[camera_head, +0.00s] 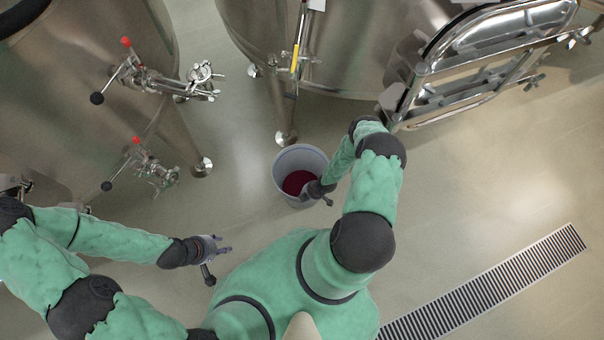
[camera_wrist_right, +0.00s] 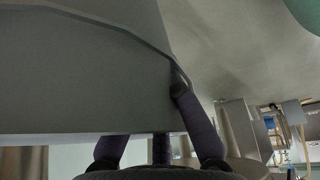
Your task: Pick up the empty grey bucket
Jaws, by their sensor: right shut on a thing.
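A grey bucket (camera_head: 287,162) stands among the vats near the middle of the head view. Dark red contents show inside it, so it does not look empty. My right gripper (camera_head: 322,196) is at the bucket's right front rim, shut on the bucket. In the right wrist view the bucket's grey wall (camera_wrist_right: 80,85) fills the left side, with the dark fingers (camera_wrist_right: 165,140) against it. I cannot tell whether the bucket is off the floor. My left gripper (camera_head: 218,264) is open and empty, to the left of my body and apart from the bucket.
Steel vats stand at the left (camera_head: 60,100) and behind the bucket (camera_head: 335,50), with legs near it. Valves with red knobs (camera_head: 130,68) stick out at left. An open vat hatch (camera_head: 480,60) is at upper right. A floor drain grate (camera_head: 490,290) crosses open floor at right.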

